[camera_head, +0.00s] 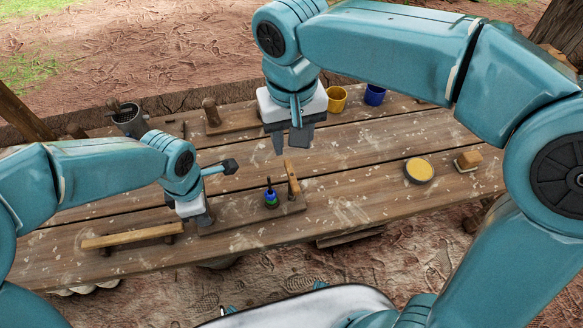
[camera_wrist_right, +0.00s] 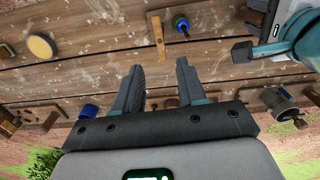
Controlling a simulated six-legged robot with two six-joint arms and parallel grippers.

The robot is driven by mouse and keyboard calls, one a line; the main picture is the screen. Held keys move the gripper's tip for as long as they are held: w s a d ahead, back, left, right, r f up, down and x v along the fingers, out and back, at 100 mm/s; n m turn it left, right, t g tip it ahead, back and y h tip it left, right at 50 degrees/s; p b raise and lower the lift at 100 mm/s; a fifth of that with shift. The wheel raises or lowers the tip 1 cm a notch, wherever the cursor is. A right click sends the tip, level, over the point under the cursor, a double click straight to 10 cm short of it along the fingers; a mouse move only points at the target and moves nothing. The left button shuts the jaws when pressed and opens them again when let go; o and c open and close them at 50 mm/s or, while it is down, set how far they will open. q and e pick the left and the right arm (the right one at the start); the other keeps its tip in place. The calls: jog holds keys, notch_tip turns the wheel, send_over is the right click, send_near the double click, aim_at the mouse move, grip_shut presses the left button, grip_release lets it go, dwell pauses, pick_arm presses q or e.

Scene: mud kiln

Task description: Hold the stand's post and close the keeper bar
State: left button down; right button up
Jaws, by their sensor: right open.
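The stand (camera_head: 239,217) is a low wooden board near the front middle of the table. A light wooden bar, which looks like the keeper bar (camera_head: 292,178), rises tilted from its right part; it also shows in the right wrist view (camera_wrist_right: 158,35). A blue and green tool with a dark tip (camera_head: 270,199) stands upright left of the bar. My left gripper (camera_head: 204,219) is low at the stand's left end; its fingers and any post there are mostly hidden. My right gripper (camera_head: 290,143) is open and empty, above and behind the bar.
A raised wooden rail (camera_head: 132,238) lies front left. A yellow-filled dish (camera_head: 418,171) and brush-like block (camera_head: 468,160) are at right.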

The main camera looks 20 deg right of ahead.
aim_at(292, 174)
notch_tip(292, 174, down, 11)
jog(key=shift+r, duration=0.1)
jog(key=shift+c, duration=0.3)
grip_shut()
